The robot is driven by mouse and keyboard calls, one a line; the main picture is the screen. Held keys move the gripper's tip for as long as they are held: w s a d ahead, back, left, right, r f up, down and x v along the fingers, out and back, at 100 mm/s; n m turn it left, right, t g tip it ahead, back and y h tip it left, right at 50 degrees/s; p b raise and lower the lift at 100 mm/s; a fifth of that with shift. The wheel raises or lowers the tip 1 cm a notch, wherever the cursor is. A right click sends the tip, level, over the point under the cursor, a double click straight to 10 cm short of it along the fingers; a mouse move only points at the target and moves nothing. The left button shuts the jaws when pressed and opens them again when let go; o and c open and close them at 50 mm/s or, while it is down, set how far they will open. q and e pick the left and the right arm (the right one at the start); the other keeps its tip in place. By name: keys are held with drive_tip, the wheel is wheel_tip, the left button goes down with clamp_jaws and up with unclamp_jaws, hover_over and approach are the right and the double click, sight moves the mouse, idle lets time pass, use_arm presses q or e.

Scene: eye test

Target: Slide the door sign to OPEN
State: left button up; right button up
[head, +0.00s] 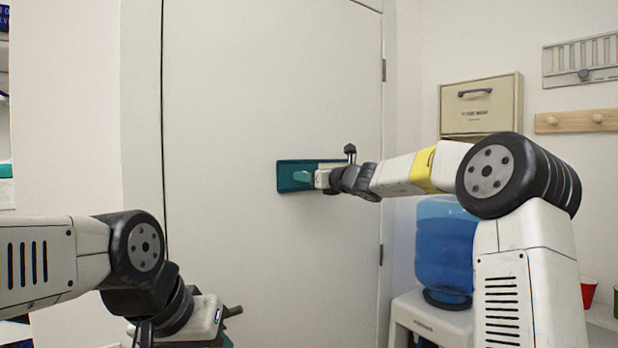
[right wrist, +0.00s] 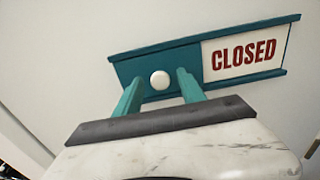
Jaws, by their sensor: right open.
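The door sign (head: 284,183) is a teal sliding frame fixed on a pale door (head: 270,90). In the right wrist view the sign (right wrist: 128,68) shows a white panel reading CLOSED (right wrist: 243,60) at its right and a round white knob (right wrist: 160,80) on the teal part at its left. My right gripper (head: 303,176) is at the sign, partly covering it in the head view. In the right wrist view its teal fingers are open, one on each side of the knob, with gaps showing. My left gripper (head: 207,316) is low at the front, its fingers mostly hidden.
A water cooler with a blue bottle (head: 445,250) stands right of the door. A beige wall box (head: 481,104), a wooden peg rail (head: 577,121) and a grey slotted panel (head: 580,60) hang on the right wall. A red cup (head: 588,292) stands at the right edge.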

clamp_jaws()
idle(1.3)
